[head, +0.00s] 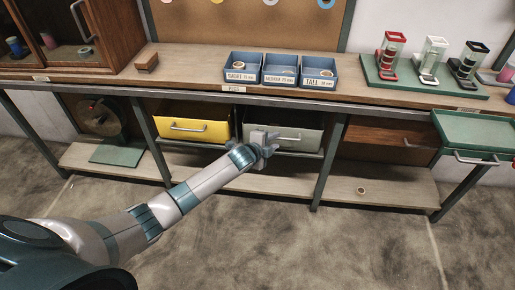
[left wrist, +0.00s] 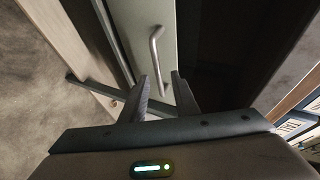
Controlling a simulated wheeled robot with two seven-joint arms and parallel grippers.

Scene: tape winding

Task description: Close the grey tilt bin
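The grey tilt bin (head: 301,138) sits under the bench, right of the yellow bin. Its grey front with a bar handle (head: 290,138) also shows in the left wrist view (left wrist: 137,28), beside a dark opening, so it appears tilted out; how far is hard to tell. My left gripper (head: 272,144) is in front of the left part of the grey front and hides some of it. Contact cannot be told. My right gripper is not in view.
The yellow bin (head: 192,130) is left of the grey one, a brown drawer (head: 385,137) right of it. A green tray drawer (head: 470,128) juts out at the far right. Blue boxes (head: 279,77) stand on the bench above. The floor (head: 290,235) in front is clear.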

